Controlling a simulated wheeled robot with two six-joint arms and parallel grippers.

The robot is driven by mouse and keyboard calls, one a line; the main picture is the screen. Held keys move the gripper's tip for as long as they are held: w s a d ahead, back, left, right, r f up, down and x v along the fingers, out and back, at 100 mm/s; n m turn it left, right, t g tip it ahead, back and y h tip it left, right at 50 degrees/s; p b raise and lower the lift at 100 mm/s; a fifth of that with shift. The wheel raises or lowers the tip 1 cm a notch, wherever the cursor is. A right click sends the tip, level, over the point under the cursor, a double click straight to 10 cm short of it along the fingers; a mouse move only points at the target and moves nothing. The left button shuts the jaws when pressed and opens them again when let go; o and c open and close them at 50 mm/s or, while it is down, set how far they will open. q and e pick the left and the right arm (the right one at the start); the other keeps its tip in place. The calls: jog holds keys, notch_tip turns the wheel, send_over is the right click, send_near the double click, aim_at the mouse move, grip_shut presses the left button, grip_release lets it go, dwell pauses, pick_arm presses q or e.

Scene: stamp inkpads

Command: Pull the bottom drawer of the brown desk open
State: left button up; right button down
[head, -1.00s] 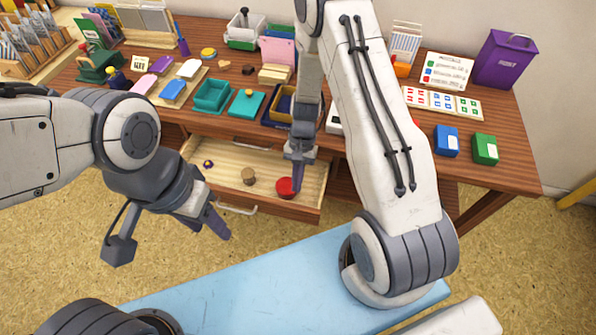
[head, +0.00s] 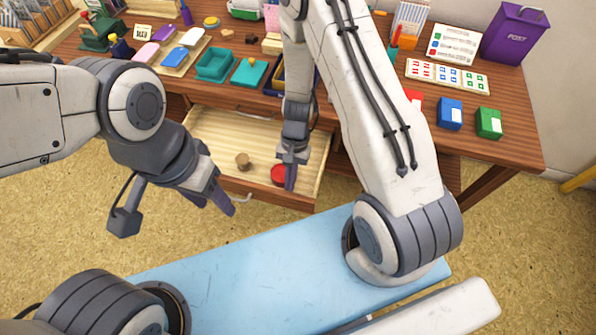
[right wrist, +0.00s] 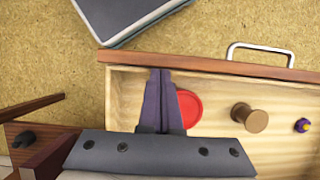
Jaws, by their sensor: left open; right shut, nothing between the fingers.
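The brown desk (head: 510,150) has its bottom drawer (head: 205,130) standing well open; its pale wooden inside shows in the head view and the right wrist view (right wrist: 210,85). The drawer's metal handle (right wrist: 260,50) is on its front panel. My right gripper (head: 291,180) is shut and empty, with its fingers pointing down inside the drawer. In the right wrist view its fingertips (right wrist: 160,74) are against or very near the inner side of the front panel. My left gripper (head: 220,203) is open, in front of the drawer's left part.
In the drawer are a red disc (right wrist: 187,108), a wooden knob (right wrist: 250,117) and a small purple-and-yellow piece (right wrist: 303,125). An upper drawer's handle (head: 252,114) shows above. The desktop holds trays, stamp pads and a purple post box (head: 515,45). Floor (head: 60,230) shows in front.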

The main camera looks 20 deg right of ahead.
jog(key=s+a, duration=0.1)
jog(key=s+a+b, duration=0.1)
jog(key=shift+s+f+b, duration=0.25)
jog(key=shift+s+b, duration=0.05)
jog(key=shift+s+a+r, duration=0.1)
jog(key=shift+s+a, duration=0.1)
jog(key=shift+s, duration=0.1)
jog(key=shift+s+r, duration=0.1)
jog(key=shift+r, duration=0.1)
notch_tip(320, 180, up, 9)
jog(key=p, duration=1)
send_over(285, 195)
jog(key=w+d, duration=0.2)
jog(key=shift+r, duration=0.1)
